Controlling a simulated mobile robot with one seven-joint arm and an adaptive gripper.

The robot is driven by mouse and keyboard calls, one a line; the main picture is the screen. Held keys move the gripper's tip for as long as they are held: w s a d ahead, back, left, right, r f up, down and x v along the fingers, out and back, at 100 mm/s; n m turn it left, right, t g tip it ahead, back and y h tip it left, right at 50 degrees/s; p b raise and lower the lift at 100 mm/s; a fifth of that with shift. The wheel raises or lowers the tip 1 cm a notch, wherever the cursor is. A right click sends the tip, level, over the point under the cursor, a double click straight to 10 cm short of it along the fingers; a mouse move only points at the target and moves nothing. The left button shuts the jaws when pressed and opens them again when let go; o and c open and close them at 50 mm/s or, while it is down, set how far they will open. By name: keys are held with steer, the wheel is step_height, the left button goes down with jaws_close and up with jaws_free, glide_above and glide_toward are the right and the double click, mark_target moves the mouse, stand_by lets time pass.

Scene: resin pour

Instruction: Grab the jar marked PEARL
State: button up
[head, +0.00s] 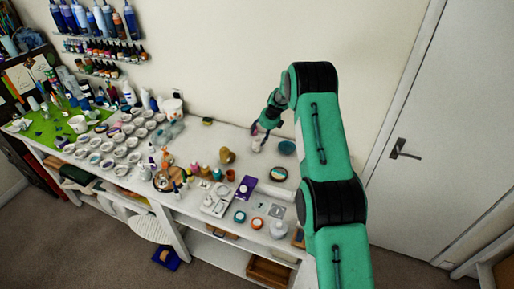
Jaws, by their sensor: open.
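My green arm reaches over the right part of the white workbench (222,134). My gripper (258,138) is at its far end, small in the head view, with its jaws open, low over the back of the bench. Small pale items show right by the fingertips; I cannot tell whether they touch. Many small white jars or cups (120,151) stand in rows on the left half of the bench. No label is readable at this size, so I cannot tell which jar is marked PEARL. My arm hides part of the bench's right end.
A teal bowl (286,147) is just right of my gripper. A tan rounded object (227,156) and small coloured bottles (195,169) stand to the left and nearer. Wall shelves hold bottles (105,47). A white door (440,130) is at right. Bench space left of my gripper is fairly clear.

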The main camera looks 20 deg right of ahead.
mark_target(259, 140)
steer(key=shift+x, duration=2)
steer(key=shift+p+x, duration=0.45)
steer(key=shift+x, duration=2.15)
steer(key=shift+c, duration=0.5)
steer(key=shift+r, duration=0.1)
steer(key=c, duration=1.3)
